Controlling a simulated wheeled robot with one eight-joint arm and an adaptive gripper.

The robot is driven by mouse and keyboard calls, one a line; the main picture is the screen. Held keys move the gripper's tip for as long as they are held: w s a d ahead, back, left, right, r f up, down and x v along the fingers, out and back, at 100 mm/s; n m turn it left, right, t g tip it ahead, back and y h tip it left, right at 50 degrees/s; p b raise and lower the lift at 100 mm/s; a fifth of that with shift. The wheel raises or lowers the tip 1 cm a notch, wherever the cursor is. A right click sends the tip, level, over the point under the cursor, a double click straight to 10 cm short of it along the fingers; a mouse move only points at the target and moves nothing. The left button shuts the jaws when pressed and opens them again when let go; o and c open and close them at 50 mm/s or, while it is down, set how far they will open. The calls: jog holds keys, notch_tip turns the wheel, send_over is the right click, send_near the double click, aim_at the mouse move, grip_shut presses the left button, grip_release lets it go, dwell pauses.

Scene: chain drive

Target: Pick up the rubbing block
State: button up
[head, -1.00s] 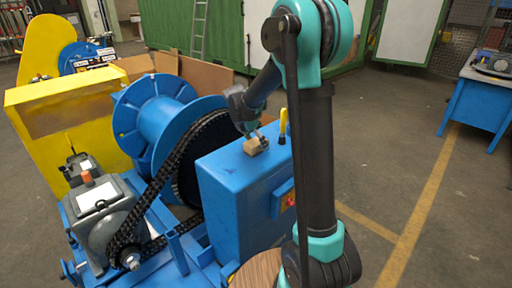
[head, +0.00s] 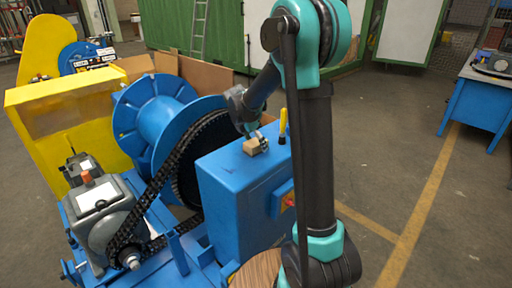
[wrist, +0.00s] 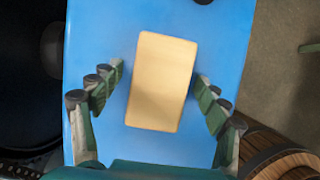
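The rubbing block (head: 252,147) is a small tan rectangular block lying on top of the blue box-shaped housing (head: 232,175). In the wrist view the block (wrist: 161,82) lies slightly tilted on the blue surface, between my two fingers. My gripper (wrist: 160,88) is open, with one finger on each side of the block and a strip of blue showing between each finger and the block. In the head view my gripper (head: 258,136) is small and close over the block, partly hiding it.
A yellow-handled tool (head: 283,124) stands on the housing just right of the block. The black chain (head: 165,185) and blue drum (head: 160,125) are left of the housing. A round wooden top (head: 258,270) sits below its front. Open floor lies to the right.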

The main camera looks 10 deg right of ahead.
aim_at(256, 141)
jog(key=c, duration=1.2)
jog(key=shift+r, duration=0.1)
notch_tip(256, 141, up, 20)
jog(key=shift+r, duration=0.15)
